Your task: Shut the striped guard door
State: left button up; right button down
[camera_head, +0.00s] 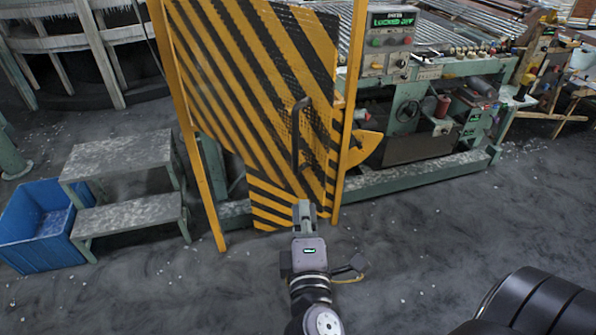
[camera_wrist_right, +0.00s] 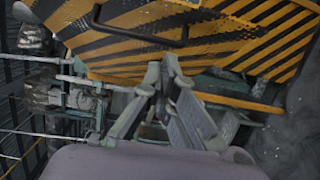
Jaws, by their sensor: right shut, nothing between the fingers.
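The striped guard door (camera_head: 240,75), yellow and black, stands between two yellow posts in the head view. Its dark bar handle (camera_head: 296,132) is upright on the right part of the panel. In the right wrist view the door (camera_wrist_right: 230,45) fills the top, with its handle (camera_wrist_right: 140,38) above the fingers. My right gripper (camera_head: 304,208) is shut and empty, in front of the door's lower part and below the handle. In the wrist view the right gripper (camera_wrist_right: 168,75) appears apart from the handle. Whether the fingers touch the panel cannot be told. My left gripper is out of view.
Grey-green steps (camera_head: 125,212) and a blue bin (camera_head: 35,222) stand left of the door. A green machine with a control panel (camera_head: 390,40) and rollers stands behind to the right. A yellow post (camera_head: 348,110) borders the door's right side. The floor at right front is mostly open.

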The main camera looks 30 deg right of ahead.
jog(key=p, duration=0.4)
send_near(316, 150)
jog(key=w+a, duration=0.2)
jog(key=w, duration=0.1)
jog(key=d+p, duration=0.1)
jog(key=d, duration=0.1)
jog(key=w+d+p, duration=0.1)
jog(key=d, duration=0.1)
jog(key=shift+f, duration=0.1)
jog(key=shift+w+d, duration=0.1)
jog(key=shift+d, duration=0.05)
